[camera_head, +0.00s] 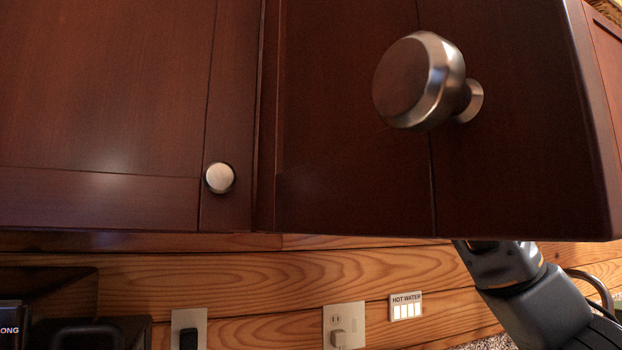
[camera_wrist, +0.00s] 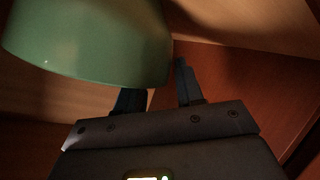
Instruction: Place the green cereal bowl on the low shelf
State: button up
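The green cereal bowl (camera_wrist: 95,40) fills the upper left of the wrist view. Its wall covers the tip of the left finger, and its right edge lies close beside the right finger. My gripper (camera_wrist: 162,85) is partly closed, its fingers a small gap apart with the bowl's wall between them; the exact contact is hidden. In the head view, my arm rises at the lower right and its end is hidden behind a dark red cabinet door. The bowl and low shelf cannot be made out in the head view.
A dark red cabinet door (camera_head: 340,120) with a large round knob (camera_head: 415,82) stands close to the camera. Another cabinet front (camera_head: 100,90) is at left. Outlets (camera_head: 344,325) and a "HOT WATER" switch panel (camera_head: 405,307) are on the wood wall. Wooden panels (camera_wrist: 255,80) surround my gripper.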

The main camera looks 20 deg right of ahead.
jog(key=b+v, duration=0.1)
jog(key=v, duration=1.1)
